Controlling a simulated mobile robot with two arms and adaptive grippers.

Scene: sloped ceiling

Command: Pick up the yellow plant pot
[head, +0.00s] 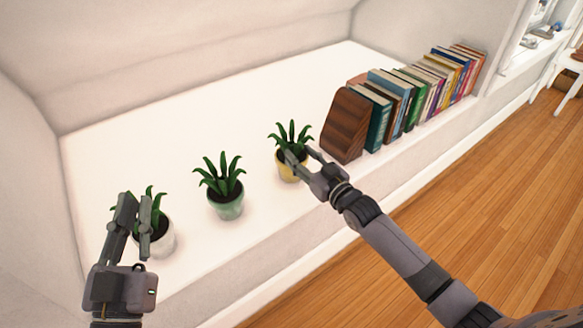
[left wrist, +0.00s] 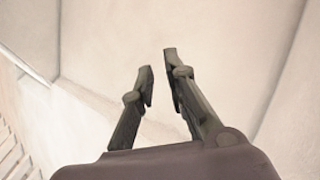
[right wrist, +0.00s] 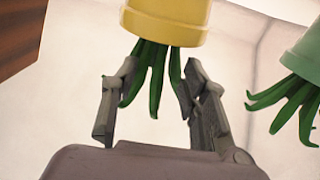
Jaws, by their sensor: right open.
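The yellow plant pot (head: 283,173) stands upright on the white ledge, holding a spiky green plant. My right gripper (head: 299,153) is open at the pot's near right side and partly covers it. In the right wrist view the yellow pot (right wrist: 165,22) appears upside down at the top. Its leaves hang between the open fingers there, and the fingertips lie just short of the pot's rim; contact cannot be told. My left gripper (head: 137,203) is open and empty, in front of the leftmost plant. Its spread fingers (left wrist: 157,75) also show in the left wrist view.
A pale green pot (head: 228,208) stands left of the yellow one, and a white pot (head: 163,241) further left, partly hidden by my left gripper. A wooden bookend (head: 346,125) and a row of books (head: 408,98) stand close on the right. The ledge behind is clear.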

